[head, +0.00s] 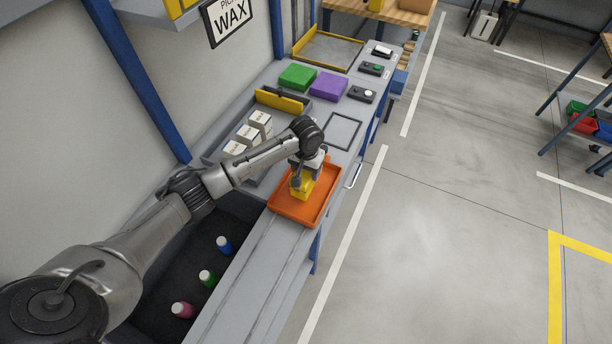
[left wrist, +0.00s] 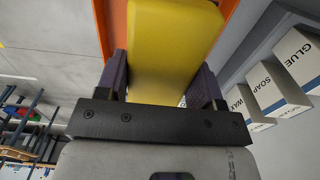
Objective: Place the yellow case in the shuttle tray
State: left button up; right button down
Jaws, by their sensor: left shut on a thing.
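The yellow case (head: 301,185) is in my left gripper (head: 300,173), over the orange shuttle tray (head: 322,202) on the workbench. In the left wrist view the yellow case (left wrist: 172,45) sits between the two dark fingers of the left gripper (left wrist: 163,85), which is shut on it. The orange tray (left wrist: 117,28) shows behind the case there. I cannot tell whether the case touches the tray floor. The gripper hides the top of the case in the head view. My right gripper is not in view.
White boxes (head: 248,134) stand in a grey bin left of the tray. Several bottles (head: 207,277) stand in a dark recess at the front. Green (head: 297,77) and purple (head: 328,86) blocks lie farther back. An empty outlined square (head: 343,131) is behind the tray.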

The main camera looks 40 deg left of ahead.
pick_arm(q)
notch_tip(320, 180, down, 4)
jog(key=shift+r+b, duration=0.2)
jog(key=shift+b, duration=0.15)
jog(key=shift+f, duration=0.2)
jog(key=o, duration=1.3)
jog(key=shift+f, duration=0.1)
